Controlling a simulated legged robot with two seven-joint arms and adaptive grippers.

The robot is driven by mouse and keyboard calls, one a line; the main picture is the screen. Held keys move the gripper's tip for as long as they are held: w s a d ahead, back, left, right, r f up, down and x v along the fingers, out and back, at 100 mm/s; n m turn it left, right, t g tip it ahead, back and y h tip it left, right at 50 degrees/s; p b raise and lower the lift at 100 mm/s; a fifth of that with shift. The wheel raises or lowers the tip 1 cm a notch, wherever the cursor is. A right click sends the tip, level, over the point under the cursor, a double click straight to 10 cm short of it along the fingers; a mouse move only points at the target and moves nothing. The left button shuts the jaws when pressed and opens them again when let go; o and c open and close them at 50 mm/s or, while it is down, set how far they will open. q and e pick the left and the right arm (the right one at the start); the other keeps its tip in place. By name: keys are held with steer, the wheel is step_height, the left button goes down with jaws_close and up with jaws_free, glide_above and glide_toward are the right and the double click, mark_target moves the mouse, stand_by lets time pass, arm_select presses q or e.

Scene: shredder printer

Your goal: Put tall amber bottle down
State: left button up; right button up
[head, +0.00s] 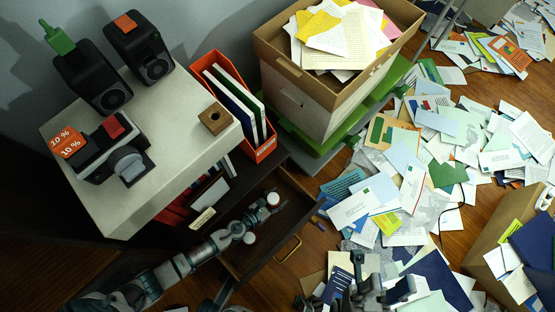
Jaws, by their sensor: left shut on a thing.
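My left arm reaches in from the lower left, and my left gripper (262,214) is over the open dark drawer (290,232) below the white-topped cabinet. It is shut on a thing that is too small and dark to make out. I cannot pick out a tall amber bottle for certain anywhere in view. A white round cap-like shape (250,238) shows beside the gripper. My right gripper (372,288) is low in the picture, over the scattered papers, and whether its fingers are open is unclear.
The cabinet top (185,150) bears black devices (140,48), a white-and-black device (112,150) and a small wooden block (214,118). An orange file holder (262,148) stands beside it. A paper-filled box (300,105) is behind. Envelopes (355,207) cover much of the floor.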

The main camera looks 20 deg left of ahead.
arm_select(q)
steer(key=o, duration=1.3)
steer(key=shift+f, duration=0.2)
steer(key=shift+c, duration=0.2)
steer(key=shift+r, duration=0.1)
